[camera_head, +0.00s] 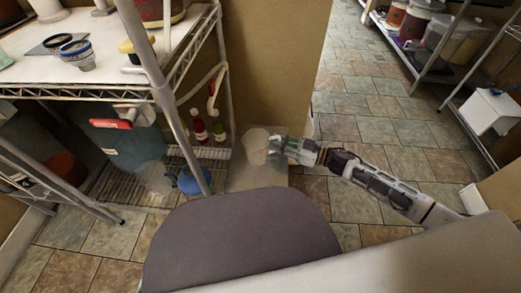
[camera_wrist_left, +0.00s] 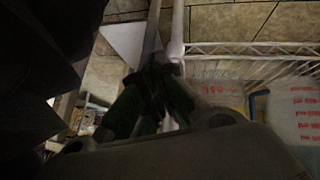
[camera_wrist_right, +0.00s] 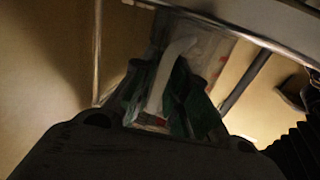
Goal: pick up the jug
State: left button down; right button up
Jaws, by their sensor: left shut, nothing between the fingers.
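A clear, pale jug (camera_head: 256,146) shows in the head view at the foot of the wire rack, low near the floor. My right gripper (camera_head: 278,150) reaches it from the right. In the right wrist view a white strip like a handle (camera_wrist_right: 173,65) lies between the fingers of my right gripper (camera_wrist_right: 163,88). I cannot tell whether they press on it.
A tan wall (camera_head: 265,60) is behind the jug.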

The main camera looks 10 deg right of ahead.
grip_shut()
pick_arm(q)
jog(key=shift+s+d, duration=0.1)
pick_arm(e)
jog(key=shift+r, duration=0.1)
dwell(0.4)
